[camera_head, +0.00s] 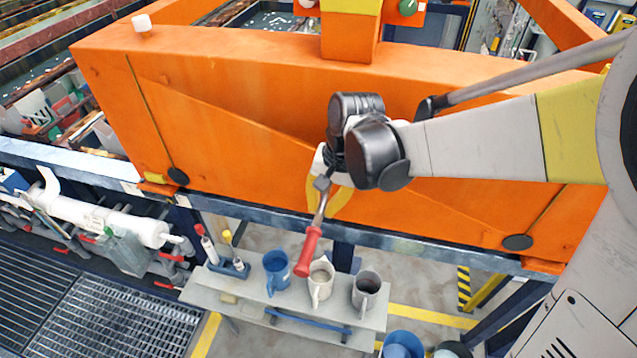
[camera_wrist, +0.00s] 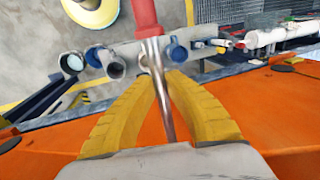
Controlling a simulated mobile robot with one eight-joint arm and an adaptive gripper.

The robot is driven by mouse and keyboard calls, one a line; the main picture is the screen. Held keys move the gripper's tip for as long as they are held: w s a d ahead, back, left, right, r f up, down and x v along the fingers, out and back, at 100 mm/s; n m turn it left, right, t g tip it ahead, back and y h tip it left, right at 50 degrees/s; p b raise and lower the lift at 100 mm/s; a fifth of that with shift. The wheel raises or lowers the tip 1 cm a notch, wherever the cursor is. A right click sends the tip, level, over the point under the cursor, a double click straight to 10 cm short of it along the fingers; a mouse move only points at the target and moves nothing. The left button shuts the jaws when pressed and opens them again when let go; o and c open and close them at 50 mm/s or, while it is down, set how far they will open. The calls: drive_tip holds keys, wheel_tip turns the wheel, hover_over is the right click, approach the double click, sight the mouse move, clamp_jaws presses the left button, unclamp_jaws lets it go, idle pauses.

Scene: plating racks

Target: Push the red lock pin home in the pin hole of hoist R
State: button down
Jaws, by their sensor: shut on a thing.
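My gripper (camera_head: 327,205) hangs in front of the orange beam (camera_head: 220,90). Its yellow fingers, also in the wrist view (camera_wrist: 155,82), are closed around a metal shaft. The shaft belongs to a red-handled rod (camera_head: 309,252), tilted with its red handle pointing down and away from the gripper. The red end also shows in the wrist view (camera_wrist: 144,16). It may be the red lock pin, but I cannot tell for certain. I cannot pick out the pin hole or any mark naming hoist R in either view.
Below the beam, a grey shelf (camera_head: 230,290) holds a blue mug (camera_head: 276,271), a pale mug (camera_head: 320,283), a grey mug (camera_head: 366,293) and a blue holder (camera_head: 236,269) with red- and yellow-topped items. A blue bucket (camera_head: 402,345) stands lower right. Floor grating (camera_head: 120,310) lies left.

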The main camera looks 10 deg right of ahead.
drive_tip(key=shift+w+d+b, duration=0.35)
drive_tip(key=shift+w+d, duration=0.4)
drive_tip(key=shift+w, duration=1.25)
drive_tip(key=shift+w+d+b, duration=0.4)
drive_tip(key=shift+w+d, duration=0.3)
drive_tip(key=shift+w, duration=1.35)
drive_tip(key=shift+w+d+b, duration=0.35)
drive_tip(key=shift+w+d, duration=0.4)
drive_tip(key=shift+w, duration=1.25)
drive_tip(key=c, duration=1.5)
unclamp_jaws()
drive_tip(key=shift+r, duration=0.15)
drive_tip(key=v, duration=1.2)
